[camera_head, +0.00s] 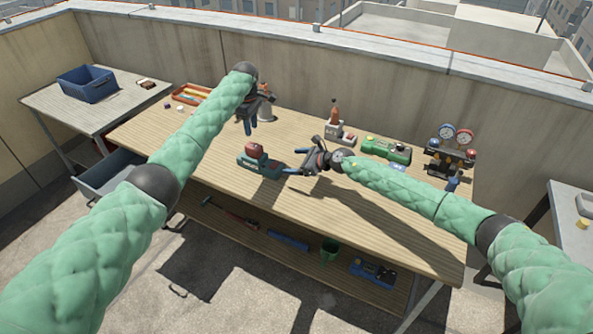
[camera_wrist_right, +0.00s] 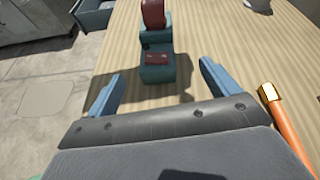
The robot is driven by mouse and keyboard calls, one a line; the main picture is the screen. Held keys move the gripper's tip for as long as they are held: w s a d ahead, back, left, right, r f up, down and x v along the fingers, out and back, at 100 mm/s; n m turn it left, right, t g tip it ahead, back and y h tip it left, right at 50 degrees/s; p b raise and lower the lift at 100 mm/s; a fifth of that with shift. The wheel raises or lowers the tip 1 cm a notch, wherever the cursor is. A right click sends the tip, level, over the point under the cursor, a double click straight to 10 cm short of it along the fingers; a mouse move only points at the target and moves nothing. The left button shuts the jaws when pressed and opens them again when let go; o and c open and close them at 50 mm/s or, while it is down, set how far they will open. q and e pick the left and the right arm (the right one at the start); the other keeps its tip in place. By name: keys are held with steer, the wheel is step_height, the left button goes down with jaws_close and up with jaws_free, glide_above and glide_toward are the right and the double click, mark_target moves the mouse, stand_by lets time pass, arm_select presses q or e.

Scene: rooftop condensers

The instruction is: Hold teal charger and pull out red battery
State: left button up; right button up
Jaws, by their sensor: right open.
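The teal charger (camera_head: 262,166) stands near the front edge of the wooden workbench, left of my right gripper. The dark red battery (camera_head: 254,150) sits upright on its left part. In the right wrist view, the charger (camera_wrist_right: 157,74) lies ahead of the blue fingers, with the battery (camera_wrist_right: 153,14) at its far end, cut by the picture's top. My right gripper (camera_head: 294,161) is open and empty, its fingers pointing at the charger without touching it. My left gripper (camera_head: 246,124) hangs behind the charger, fingers down; their gap is unclear.
An orange tray (camera_head: 190,94) lies at the back left. A blue bin (camera_head: 88,84) is on a side table.

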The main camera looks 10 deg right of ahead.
mark_target(280, 168)
steer(key=f, duration=0.1)
steer(key=s+f+m, duration=0.1)
steer(key=f, duration=0.1)
steer(key=shift+f+m, duration=0.15)
steer(key=shift+m, duration=0.15)
steer(key=shift+x, duration=3.75)
steer(key=c, duration=1.4)
